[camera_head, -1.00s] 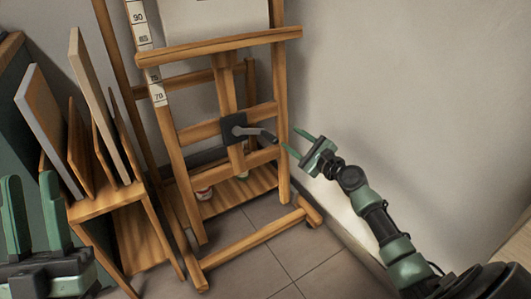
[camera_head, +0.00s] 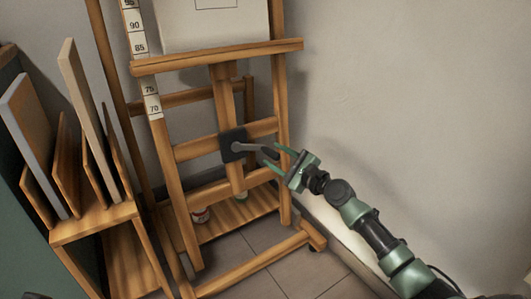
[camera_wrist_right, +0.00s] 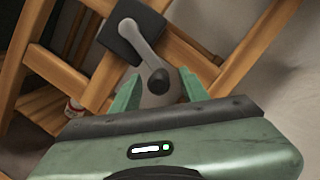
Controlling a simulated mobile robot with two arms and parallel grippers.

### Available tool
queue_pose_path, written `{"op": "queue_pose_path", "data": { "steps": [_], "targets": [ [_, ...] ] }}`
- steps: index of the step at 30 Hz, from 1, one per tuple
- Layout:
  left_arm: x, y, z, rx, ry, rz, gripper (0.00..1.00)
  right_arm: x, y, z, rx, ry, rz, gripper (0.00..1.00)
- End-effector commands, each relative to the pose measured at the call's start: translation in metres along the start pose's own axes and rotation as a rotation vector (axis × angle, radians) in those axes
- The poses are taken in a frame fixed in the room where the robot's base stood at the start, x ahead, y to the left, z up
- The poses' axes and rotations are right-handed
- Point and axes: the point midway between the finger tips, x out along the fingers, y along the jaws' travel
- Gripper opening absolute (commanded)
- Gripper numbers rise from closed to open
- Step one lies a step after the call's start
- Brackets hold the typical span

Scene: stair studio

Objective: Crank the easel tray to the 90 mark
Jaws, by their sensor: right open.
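The wooden easel's tray (camera_head: 225,57) is a horizontal bar crossing the white number scale (camera_head: 136,27). It sits between the 85 and 75 labels, below 90. The crank (camera_head: 240,146) has a black square plate and a grey arm pointing right; its dark knob (camera_wrist_right: 159,81) shows in the right wrist view. My right gripper (camera_head: 271,155) is open, its green fingers on either side of the crank's handle end. In the right wrist view the knob lies between the fingers, with gaps visible; I cannot tell whether it touches either finger.
A white canvas (camera_head: 212,24) stands on the tray. A wooden rack (camera_head: 95,222) with upright boards is at the left. A small jar (camera_head: 200,215) sits on the easel's lower shelf. The bare wall (camera_head: 420,110) is close behind and right of my arm.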

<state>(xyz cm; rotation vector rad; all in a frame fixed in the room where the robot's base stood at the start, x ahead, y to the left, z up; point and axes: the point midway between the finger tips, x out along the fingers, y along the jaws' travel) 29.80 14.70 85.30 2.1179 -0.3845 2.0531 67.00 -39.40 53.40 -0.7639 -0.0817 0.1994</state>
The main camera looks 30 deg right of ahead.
Motion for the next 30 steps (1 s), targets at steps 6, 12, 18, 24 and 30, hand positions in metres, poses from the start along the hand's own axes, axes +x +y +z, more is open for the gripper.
{"op": "queue_pose_path", "data": {
  "steps": [6,12,18,24,30],
  "targets": [
    [0.002,0.001,-0.002,0.004,0.029,0.011,0.33,0.032,0.001,-0.002,0.001,-0.001,-0.001,0.44],
    [0.006,0.002,-0.003,0.006,0.042,0.017,0.33,0.045,0.001,-0.001,0.0,0.0,0.001,0.44],
    [0.007,0.002,-0.003,0.006,0.041,0.018,0.33,0.046,0.001,0.0,0.0,0.001,0.001,0.44],
    [0.007,0.002,-0.003,0.006,0.041,0.018,0.33,0.046,0.001,0.0,0.0,0.0,0.001,0.08],
    [0.007,0.002,-0.003,0.005,0.041,0.017,0.33,0.046,0.0,0.0,0.001,0.0,-0.001,0.0]
  ]
}}
